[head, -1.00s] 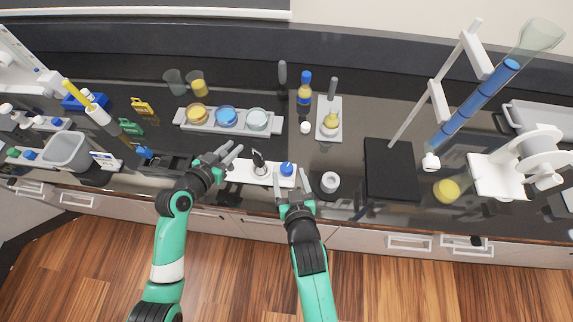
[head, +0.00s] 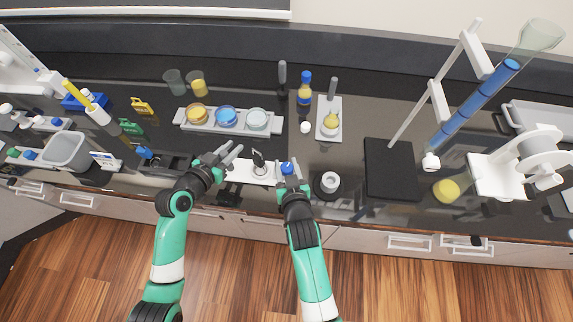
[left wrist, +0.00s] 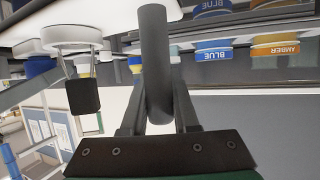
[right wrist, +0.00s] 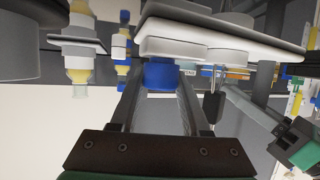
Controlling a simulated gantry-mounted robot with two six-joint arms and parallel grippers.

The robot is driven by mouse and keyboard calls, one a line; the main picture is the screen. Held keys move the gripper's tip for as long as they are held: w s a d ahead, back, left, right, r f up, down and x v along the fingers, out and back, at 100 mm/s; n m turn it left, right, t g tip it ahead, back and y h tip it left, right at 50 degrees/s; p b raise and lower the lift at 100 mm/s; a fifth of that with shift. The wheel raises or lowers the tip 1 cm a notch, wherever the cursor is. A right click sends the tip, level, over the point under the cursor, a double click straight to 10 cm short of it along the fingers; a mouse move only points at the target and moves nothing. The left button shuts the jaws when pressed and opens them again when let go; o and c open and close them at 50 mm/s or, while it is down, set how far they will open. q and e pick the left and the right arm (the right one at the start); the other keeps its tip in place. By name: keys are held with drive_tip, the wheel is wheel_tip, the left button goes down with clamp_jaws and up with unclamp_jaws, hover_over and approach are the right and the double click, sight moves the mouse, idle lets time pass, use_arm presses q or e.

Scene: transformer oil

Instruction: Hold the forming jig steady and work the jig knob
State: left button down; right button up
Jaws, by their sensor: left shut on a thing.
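The white forming jig (head: 243,172) lies on the dark counter, with a small dark clip near its middle and a blue jig knob (head: 287,168) at its right end. My left gripper (head: 230,153) is at the jig's left end, shut on a grey cylindrical handle (left wrist: 153,65) seen between its fingers in the left wrist view. My right gripper (head: 291,180) is open at the right end. In the right wrist view the blue knob (right wrist: 161,75) sits between its fingers, with gaps at the sides; contact cannot be told.
A white rack (head: 178,121) with amber, blue and pale jars stands behind the jig. A round dark-based piece (head: 329,182) is just right of my right gripper. A black stand base (head: 391,170) is farther right. A dark tray (head: 160,166) lies left of my left gripper.

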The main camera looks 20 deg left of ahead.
clamp_jaws()
drive_tip(key=shift+d+f+n, duration=0.1)
drive_tip(key=shift+f+n, duration=0.05)
drive_tip(key=shift+n, duration=0.15)
drive_tip(key=shift+f+n+g+y, duration=0.1)
drive_tip(key=shift+n+g+y, duration=1)
drive_tip(key=shift+y, duration=0.1)
drive_tip(key=shift+n+g+y, duration=1.2)
drive_tip(key=shift+n+g, duration=0.3)
drive_tip(key=shift+n, duration=0.1)
drive_tip(key=shift+s, duration=0.1)
drive_tip(key=o, duration=0.8)
unclamp_jaws()
drive_tip(key=shift+r, duration=0.2)
